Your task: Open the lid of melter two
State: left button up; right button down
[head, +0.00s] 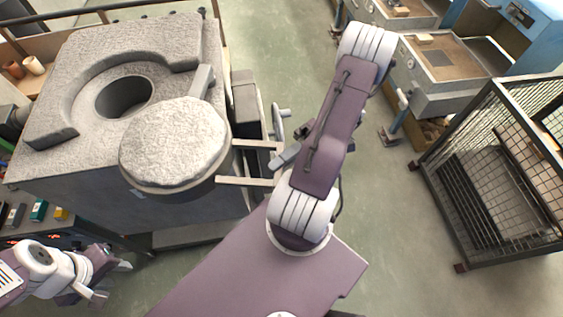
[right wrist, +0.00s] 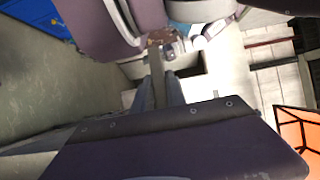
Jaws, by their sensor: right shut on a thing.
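The melter (head: 100,60) is a grey, rough block with a round dark opening (head: 124,97) in its top, uncovered. Its round, pale lid (head: 175,140) is swung off the opening to the front right, joined by a short arm (head: 202,82). Two bars of the lid handle (head: 248,181) stick out to the right. My right gripper (head: 281,158) is at the outer end of these bars, partly hidden by my arm. In the right wrist view its fingers (right wrist: 160,92) are closed on a bar (right wrist: 155,65). My left gripper (head: 115,279) is open and empty at the lower left. No melter number is readable.
A wire cage (head: 500,165) stands at the right. Workbenches with trays (head: 440,65) are at the back right. A shelf with small coloured boxes (head: 38,211) is at the left. The floor (head: 270,45) behind my right arm is clear.

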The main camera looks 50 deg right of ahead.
jog(key=shift+r, duration=0.1)
jog(key=c, duration=1.4)
grip_release()
jog(key=shift+o, duration=0.2)
jog(key=shift+w, duration=0.15)
jog(key=shift+a, duration=0.1)
jog(key=s+d, duration=0.1)
jog(key=d, duration=0.8)
jog(key=shift+p, duration=0.4)
